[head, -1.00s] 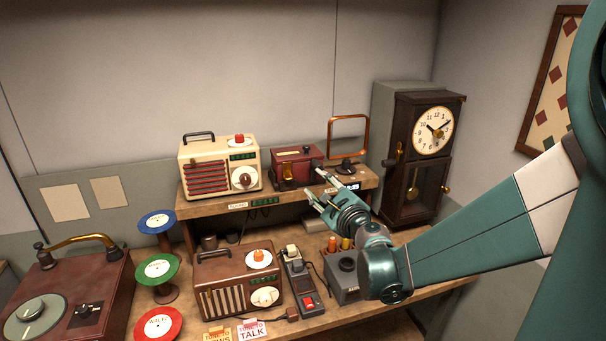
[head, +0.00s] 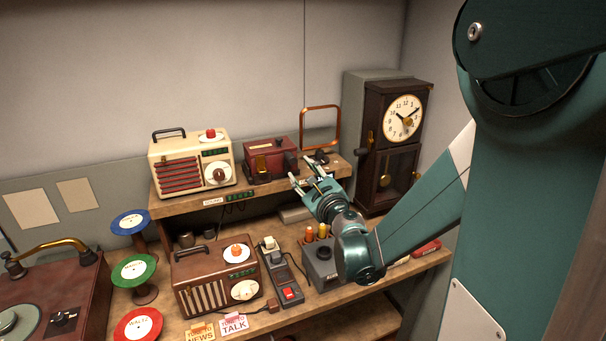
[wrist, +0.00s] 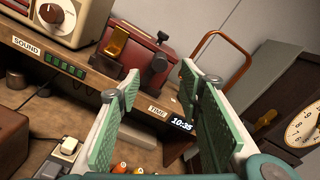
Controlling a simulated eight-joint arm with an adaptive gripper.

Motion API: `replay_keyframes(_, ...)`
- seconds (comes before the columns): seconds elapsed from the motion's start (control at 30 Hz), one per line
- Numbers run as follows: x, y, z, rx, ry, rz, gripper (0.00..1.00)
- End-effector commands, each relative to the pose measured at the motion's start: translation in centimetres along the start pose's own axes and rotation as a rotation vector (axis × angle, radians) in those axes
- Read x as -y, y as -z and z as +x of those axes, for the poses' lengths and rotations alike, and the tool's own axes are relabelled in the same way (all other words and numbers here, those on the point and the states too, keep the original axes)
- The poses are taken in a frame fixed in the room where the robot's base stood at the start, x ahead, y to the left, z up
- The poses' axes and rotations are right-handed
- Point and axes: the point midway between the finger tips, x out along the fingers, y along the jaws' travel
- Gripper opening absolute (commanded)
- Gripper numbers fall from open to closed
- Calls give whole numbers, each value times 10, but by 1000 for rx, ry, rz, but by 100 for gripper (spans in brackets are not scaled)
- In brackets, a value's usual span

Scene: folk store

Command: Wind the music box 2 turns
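A dark red box (head: 268,160), which looks like the music box, sits on the raised shelf and has a brass part on its front. A dark knob or key (head: 290,161) stands at its right side. In the wrist view, the red box (wrist: 137,50) is beyond the fingers at upper left, with the dark key (wrist: 158,62) on its near right side. My gripper (head: 306,181) is in front of the shelf, right of the box and apart from it. Its two fingers are spread with nothing between them, as the wrist view (wrist: 165,105) shows.
A cream radio (head: 191,163) stands left of the box. A copper-framed stand (head: 320,108) and a dark pendulum clock (head: 395,145) are to the right. A brown radio (head: 215,280) and a grey box (head: 320,270) are on the bench below. A "TIME" display (wrist: 181,125) is on the shelf edge.

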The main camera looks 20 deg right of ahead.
Motion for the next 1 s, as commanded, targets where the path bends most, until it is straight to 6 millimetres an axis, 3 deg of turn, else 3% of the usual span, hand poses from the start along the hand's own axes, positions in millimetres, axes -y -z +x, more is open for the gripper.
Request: replay_keyframes(1.0,0,0,77,0,-1,-1,37)
